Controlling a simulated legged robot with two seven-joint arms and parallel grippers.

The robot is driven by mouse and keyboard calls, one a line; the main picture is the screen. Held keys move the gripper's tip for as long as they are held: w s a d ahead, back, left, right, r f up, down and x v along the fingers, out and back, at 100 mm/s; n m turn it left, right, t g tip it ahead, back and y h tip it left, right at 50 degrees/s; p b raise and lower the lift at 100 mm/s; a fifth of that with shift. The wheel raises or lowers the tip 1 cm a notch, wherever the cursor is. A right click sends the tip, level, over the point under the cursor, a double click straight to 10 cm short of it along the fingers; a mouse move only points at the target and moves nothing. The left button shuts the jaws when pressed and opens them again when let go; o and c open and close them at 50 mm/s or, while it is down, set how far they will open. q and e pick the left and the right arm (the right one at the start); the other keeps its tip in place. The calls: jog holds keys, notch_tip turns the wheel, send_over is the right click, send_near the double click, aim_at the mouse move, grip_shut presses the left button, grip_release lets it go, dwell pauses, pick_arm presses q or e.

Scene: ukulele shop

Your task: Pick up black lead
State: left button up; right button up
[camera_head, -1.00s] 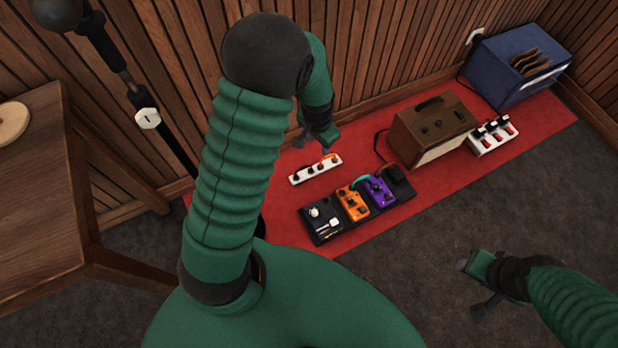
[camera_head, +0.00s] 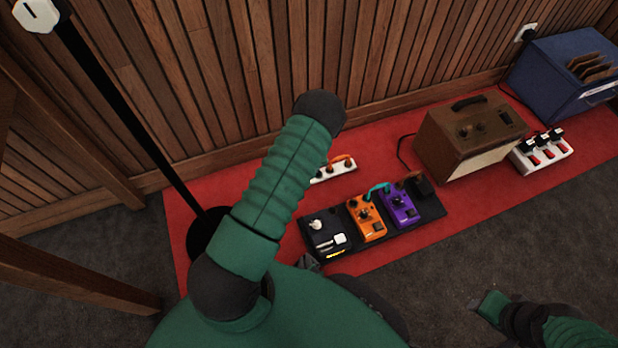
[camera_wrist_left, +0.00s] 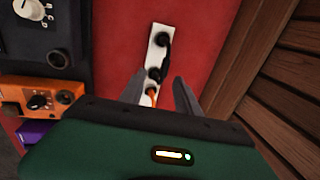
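A white power strip (camera_head: 334,171) lies on the red mat; my left arm covers its left part in the head view. In the left wrist view the strip (camera_wrist_left: 150,62) carries a black lead (camera_wrist_left: 165,45) along its upper part, dark plugs and an orange lead (camera_wrist_left: 151,93) at the near end. My left gripper (camera_wrist_left: 160,92) is open and empty, its two grey fingers apart on either side of the strip's near end. In the head view this gripper is hidden behind my arm. My right gripper (camera_head: 475,304) is at the lower right over the grey carpet, fingers apart and empty.
A black pedalboard (camera_head: 430,222) with orange and purple pedals lies beside the strip. A brown amplifier (camera_head: 470,137), another white strip (camera_head: 541,153) and a blue crate (camera_head: 562,95) stand to the right. A wood-slat wall (camera_head: 400,45) runs behind. A black stand pole (camera_head: 140,130) rises on the left.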

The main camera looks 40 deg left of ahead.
pick_arm(q)
jog(key=f+b, duration=0.2)
jog(key=a+f+b, duration=0.1)
jog(key=f+b, duration=0.1)
jog(key=w+f+b, duration=0.1)
jog(key=f+b, duration=0.1)
jog(key=f, duration=0.1)
jog(key=shift+a, duration=0.4)
jog(key=shift+w+r, duration=0.1)
jog(key=shift+r, duration=0.15)
grip_shut()
pick_arm(e)
jog(key=s+x, duration=0.1)
jog(key=x, duration=0.5)
jog(key=shift+s+f, duration=0.2)
jog(key=shift+f, duration=0.25)
